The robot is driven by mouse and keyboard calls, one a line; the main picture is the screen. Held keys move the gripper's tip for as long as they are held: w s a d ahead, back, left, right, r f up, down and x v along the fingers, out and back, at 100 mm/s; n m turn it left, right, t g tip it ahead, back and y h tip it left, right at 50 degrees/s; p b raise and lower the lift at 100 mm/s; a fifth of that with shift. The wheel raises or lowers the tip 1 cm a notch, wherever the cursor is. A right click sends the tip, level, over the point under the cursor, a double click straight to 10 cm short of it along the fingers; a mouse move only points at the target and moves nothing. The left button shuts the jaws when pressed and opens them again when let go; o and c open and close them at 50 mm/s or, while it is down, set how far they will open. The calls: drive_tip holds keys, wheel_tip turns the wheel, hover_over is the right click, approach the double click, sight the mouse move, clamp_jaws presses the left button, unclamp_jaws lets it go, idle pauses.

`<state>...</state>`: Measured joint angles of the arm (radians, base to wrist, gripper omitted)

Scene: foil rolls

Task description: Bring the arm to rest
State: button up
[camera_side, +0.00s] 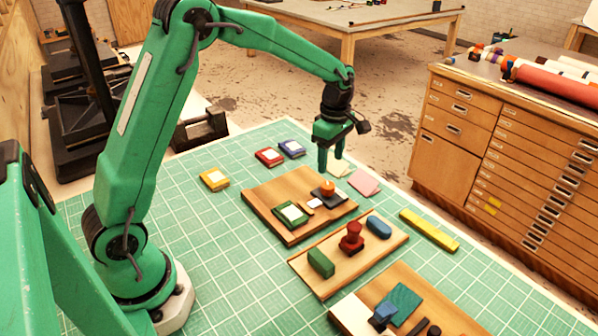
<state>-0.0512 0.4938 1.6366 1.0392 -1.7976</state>
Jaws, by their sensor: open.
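My gripper (331,155) is at the end of my green arm, above the far side of the green cutting mat (240,270). Its two fingers point down and are apart, with nothing between them. A pale yellow sheet (340,167) lies just behind and right of the fingers, partly hidden by them. A pink sheet (364,183) lies beside it. Whether the fingertips touch the mat, I cannot tell.
The board below my gripper holds a green pad (290,214) and an orange-topped piece (327,187). A middle board (335,283) carries a red stamp (352,240). Ink pads (269,156) lie at the back. A yellow bar (429,230) lies right.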

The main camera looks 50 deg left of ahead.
drive_tip(key=s+d+r+m+t, duration=0.2)
drive_tip(key=s+r+m+t, duration=0.2)
drive_tip(key=s+r+m, duration=1.2)
drive_tip(key=s+f+m+t, duration=0.2)
drive_tip(key=s+m, duration=0.3)
drive_tip(key=s, duration=0.5)
drive_tip(key=shift+d+f, duration=0.25)
drive_tip(key=shift+f, duration=0.25)
idle(0.3)
